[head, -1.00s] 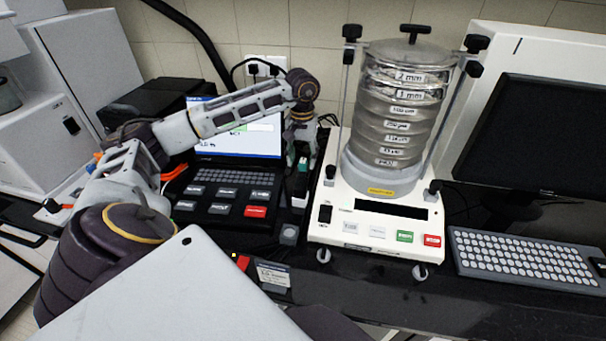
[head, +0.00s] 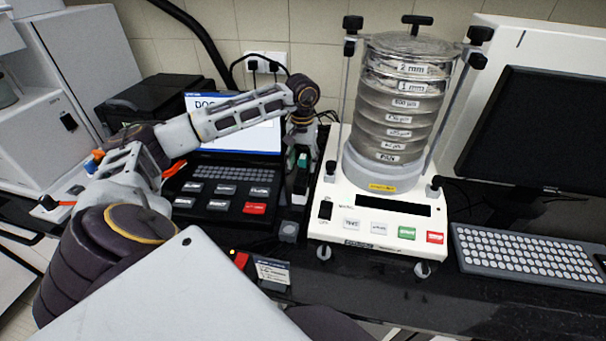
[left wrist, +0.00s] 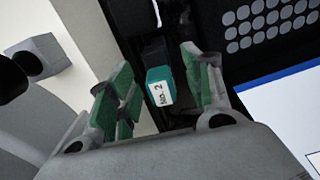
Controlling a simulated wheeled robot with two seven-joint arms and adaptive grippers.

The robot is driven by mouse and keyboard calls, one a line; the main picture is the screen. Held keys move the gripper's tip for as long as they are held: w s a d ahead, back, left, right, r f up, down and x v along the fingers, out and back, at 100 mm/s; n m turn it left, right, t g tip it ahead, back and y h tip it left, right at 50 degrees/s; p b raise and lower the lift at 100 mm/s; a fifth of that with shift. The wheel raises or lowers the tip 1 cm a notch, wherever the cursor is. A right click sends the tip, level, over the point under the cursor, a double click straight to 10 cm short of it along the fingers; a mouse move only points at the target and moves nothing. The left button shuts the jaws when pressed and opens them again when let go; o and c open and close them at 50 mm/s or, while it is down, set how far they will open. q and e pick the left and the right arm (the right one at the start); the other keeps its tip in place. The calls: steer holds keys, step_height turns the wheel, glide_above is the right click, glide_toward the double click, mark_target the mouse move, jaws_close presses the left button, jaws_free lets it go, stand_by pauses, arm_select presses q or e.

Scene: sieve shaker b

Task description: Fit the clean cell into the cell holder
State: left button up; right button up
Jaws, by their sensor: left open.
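A small block with a teal end and a white label reading "No. 2" (left wrist: 160,88) shows in the left wrist view, with a dark part behind it. I take it for the cell, but cannot tell whether it is the clean one. In the head view, a small teal patch (head: 302,160) shows just below my left gripper (head: 302,142). In the left wrist view, my left gripper (left wrist: 160,90) is open, its green-padded fingers on either side of the block, with gaps visible. The cell holder cannot be made out clearly. My right gripper is not in view.
A sieve shaker (head: 375,205) with stacked sieves stands right of my left gripper. A laptop-like device with a lit screen (head: 255,138) and keys (head: 225,188) stands left. A keyboard (head: 525,257) and dark monitor (head: 540,135) are at right. A red block (head: 241,260) lies in front.

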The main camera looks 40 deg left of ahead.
mark_target(303, 169)
arm_select(q)
steer(key=shift+w+f, duration=0.1)
steer(key=shift+f, duration=0.45)
steer(key=shift+w+a+f+b, duration=0.1)
steer(key=shift+f+b, duration=0.3)
steer(key=shift+f, duration=0.15)
steer(key=shift+w+a+f+b, duration=0.1)
steer(key=shift+f+b, duration=0.25)
steer(key=shift+f, duration=0.2)
steer(key=shift+d+f, duration=0.1)
steer(key=shift+f, duration=0.35)
steer(key=c, duration=0.5)
jaws_close()
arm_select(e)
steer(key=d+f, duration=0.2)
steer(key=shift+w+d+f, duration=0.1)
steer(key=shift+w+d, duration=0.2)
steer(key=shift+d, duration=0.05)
